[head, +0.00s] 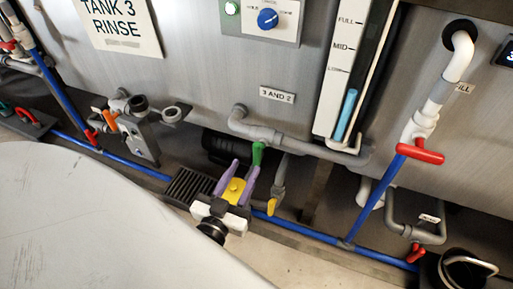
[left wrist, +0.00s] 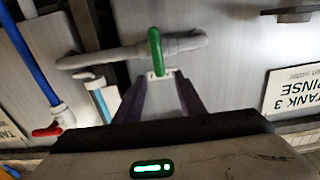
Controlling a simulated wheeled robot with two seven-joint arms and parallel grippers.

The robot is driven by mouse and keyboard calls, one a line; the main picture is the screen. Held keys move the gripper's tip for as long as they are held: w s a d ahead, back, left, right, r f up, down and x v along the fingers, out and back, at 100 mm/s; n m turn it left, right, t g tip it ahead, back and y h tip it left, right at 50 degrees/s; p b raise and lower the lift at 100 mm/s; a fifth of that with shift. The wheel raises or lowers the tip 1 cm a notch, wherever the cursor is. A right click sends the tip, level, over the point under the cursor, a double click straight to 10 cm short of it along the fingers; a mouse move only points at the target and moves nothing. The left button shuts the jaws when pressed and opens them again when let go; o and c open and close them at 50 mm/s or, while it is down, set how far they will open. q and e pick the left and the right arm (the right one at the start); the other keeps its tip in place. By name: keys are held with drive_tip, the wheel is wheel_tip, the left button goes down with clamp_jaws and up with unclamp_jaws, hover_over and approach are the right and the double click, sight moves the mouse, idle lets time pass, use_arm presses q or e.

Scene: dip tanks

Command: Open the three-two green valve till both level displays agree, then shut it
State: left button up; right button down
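The green valve handle (head: 257,153) sits on the grey pipe below the "3 AND 2" label (head: 277,95). In the left wrist view the green handle (left wrist: 155,50) stands just beyond my fingertips. My left gripper (head: 243,166) has its purple fingers apart, with the tips close to the handle's lower end; I cannot tell whether they touch it. One level display (head: 334,90) shows a blue column (head: 345,115) whose top is below the lowest mark. A blue column (left wrist: 103,105) also shows in the left wrist view. I see no second display in the head view. My right gripper is out of view.
A yellow handle (head: 272,206) hangs close right of the gripper. A red handle (head: 420,152) sits on the fill pipe at right. Blue pipe (head: 300,229) runs low along the front. A dark grating (head: 190,187) lies left of the gripper.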

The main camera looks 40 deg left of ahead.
sight(255, 151)
use_arm(q)
drive_tip(key=b+x, duration=0.1)
drive_tip(key=x, duration=0.7)
drive_tip(key=shift+w, duration=0.55)
drive_tip(key=shift+c, duration=0.4)
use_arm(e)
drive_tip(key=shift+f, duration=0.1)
use_arm(q)
clamp_jaws()
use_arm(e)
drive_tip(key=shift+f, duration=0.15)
